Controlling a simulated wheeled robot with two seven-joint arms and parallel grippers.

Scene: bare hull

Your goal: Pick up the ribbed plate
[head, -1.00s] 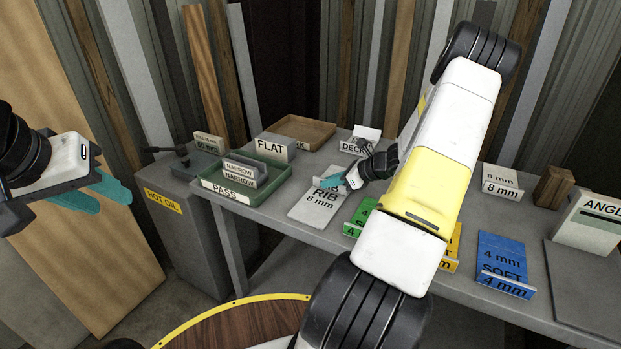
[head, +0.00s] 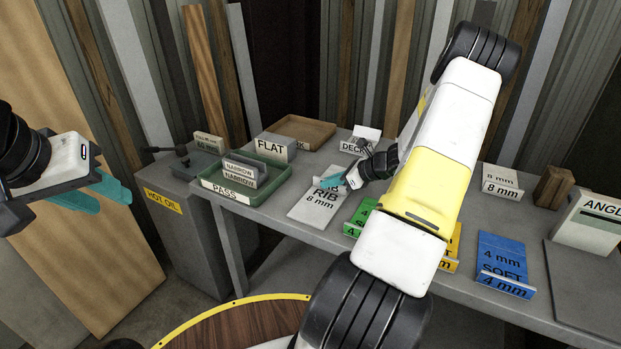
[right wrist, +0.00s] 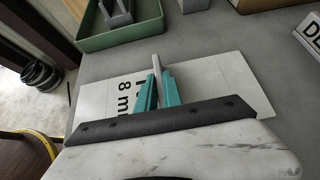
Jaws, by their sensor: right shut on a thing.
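The ribbed plate (head: 313,207) is a light grey plate lettered "RIB 8 mm", lying on the grey bench in the head view. It has a raised upright part (right wrist: 156,66) between my fingers in the right wrist view. My right gripper (head: 350,181) is shut on this raised part; its teal fingertips (right wrist: 157,90) are on either side of it. The plate appears flat on the bench, and its far part is hidden by my gripper. My left gripper (head: 118,190) is at the far left, away from the bench, with teal fingers; its opening is unclear.
A green tray (head: 270,190) labelled PASS holds blocks marked NARROW, left of the plate. Behind are a FLAT block (head: 275,147) and a brown tray (head: 318,130). Green (head: 361,215) and blue (head: 502,262) plates lie to the right. A HOT OIL cabinet (head: 180,225) stands left.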

